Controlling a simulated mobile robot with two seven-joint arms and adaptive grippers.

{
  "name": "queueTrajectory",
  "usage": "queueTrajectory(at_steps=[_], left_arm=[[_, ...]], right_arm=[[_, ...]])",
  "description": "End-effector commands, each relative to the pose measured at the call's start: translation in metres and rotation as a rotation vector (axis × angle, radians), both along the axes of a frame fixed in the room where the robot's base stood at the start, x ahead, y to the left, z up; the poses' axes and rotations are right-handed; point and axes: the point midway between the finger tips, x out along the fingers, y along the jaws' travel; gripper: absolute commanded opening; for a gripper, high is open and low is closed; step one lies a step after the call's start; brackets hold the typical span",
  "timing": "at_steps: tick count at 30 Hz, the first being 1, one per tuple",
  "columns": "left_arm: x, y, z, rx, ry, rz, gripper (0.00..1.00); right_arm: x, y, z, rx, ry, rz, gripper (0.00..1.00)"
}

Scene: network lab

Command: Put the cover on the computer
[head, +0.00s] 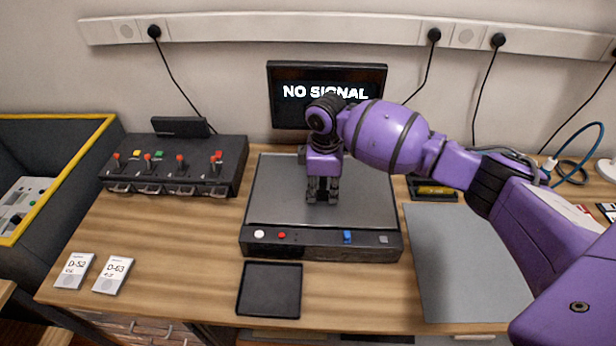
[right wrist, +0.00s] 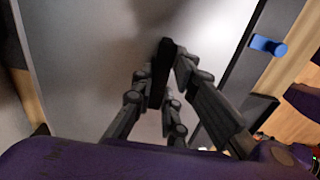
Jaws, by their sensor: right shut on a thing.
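The computer (head: 320,245) is a flat dark case on the wooden table, with a white button, a red button and a blue switch on its front face. The grey cover (head: 272,195) lies flat over the top of the case; I cannot tell whether it is fully seated. My right gripper (head: 322,198) points down over the middle of the cover, shut on its dark handle. The right wrist view shows the fingers around the handle (right wrist: 160,72), with the blue switch (right wrist: 268,45) at the upper right. My left gripper is out of view.
A black monitor (head: 328,75) reading "NO SIGNAL" stands behind the computer. A switch box (head: 175,170) is at the left, with two cards (head: 112,275) in front. A small black tray (head: 269,290) lies in front. A grey mat (head: 465,265) at the right is bare.

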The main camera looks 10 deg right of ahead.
Motion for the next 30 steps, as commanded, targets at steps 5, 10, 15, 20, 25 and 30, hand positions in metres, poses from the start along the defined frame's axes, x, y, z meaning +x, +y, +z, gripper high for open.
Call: queueTrajectory(at_steps=[5,10,15,20,25,30], left_arm=[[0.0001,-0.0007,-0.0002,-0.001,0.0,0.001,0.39],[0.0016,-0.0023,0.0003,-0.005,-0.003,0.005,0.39],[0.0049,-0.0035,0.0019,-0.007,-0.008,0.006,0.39],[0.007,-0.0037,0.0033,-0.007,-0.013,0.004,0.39],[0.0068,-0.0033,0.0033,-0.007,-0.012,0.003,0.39],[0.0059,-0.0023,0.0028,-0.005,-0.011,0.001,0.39]], right_arm=[[-0.0002,0.0,-0.0024,0.001,0.0,0.0,0.0],[0.0,0.0,-0.0036,0.001,0.0,0.0,0.0],[0.0,-0.0001,-0.0034,0.0,0.0,0.0,0.21],[-0.0001,-0.0003,-0.0037,0.0,0.0,0.0,0.35],[-0.0003,-0.0003,-0.0039,0.0,0.0,0.0,0.35],[-0.0006,-0.0006,-0.0044,-0.001,0.001,-0.001,0.45]])
